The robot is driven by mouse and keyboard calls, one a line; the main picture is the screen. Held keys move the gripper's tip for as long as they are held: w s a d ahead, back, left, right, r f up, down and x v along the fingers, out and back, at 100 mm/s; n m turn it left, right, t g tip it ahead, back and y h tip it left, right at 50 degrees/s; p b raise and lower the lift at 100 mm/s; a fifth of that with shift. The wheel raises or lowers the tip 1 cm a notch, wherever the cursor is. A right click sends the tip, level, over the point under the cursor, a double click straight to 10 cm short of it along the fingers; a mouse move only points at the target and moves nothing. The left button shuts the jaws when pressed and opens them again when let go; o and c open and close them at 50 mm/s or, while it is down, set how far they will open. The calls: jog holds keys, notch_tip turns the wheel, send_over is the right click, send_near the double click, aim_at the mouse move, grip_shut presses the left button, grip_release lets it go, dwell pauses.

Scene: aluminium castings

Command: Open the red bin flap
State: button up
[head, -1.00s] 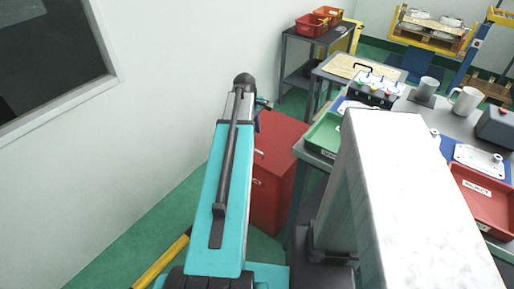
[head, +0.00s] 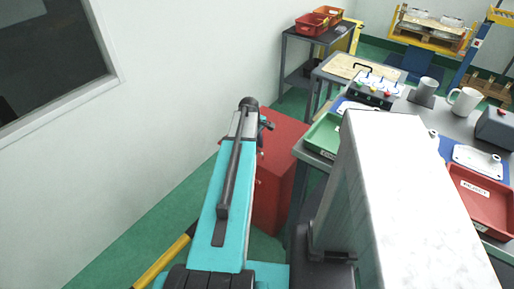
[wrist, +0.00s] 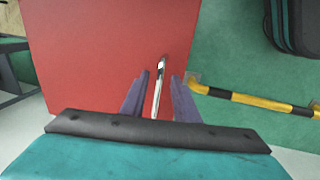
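The red bin (head: 284,165) stands on the floor beside the workbench, partly hidden behind my arm in the head view. In the wrist view its red face (wrist: 90,50) fills the upper left and middle. A slim silver bar handle (wrist: 161,75) shows near that face's right edge. My gripper (wrist: 162,80) is open, with one purple-grey finger on each side of the handle and a gap visible on both sides. I cannot tell how deep the handle sits between the fingers. In the head view my gripper (head: 266,125) is small and mostly hidden at the arm's end.
The workbench (head: 308,150) with a green tray (head: 322,137), mugs and a red reject tray (head: 482,200) is close on the right. A white wall (head: 170,90) is on the left. A yellow-black floor bar (wrist: 255,101) lies right of the bin in the wrist view.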

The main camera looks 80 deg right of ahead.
jog(key=shift+f, duration=0.35)
grip_shut()
jog(key=shift+r, duration=0.15)
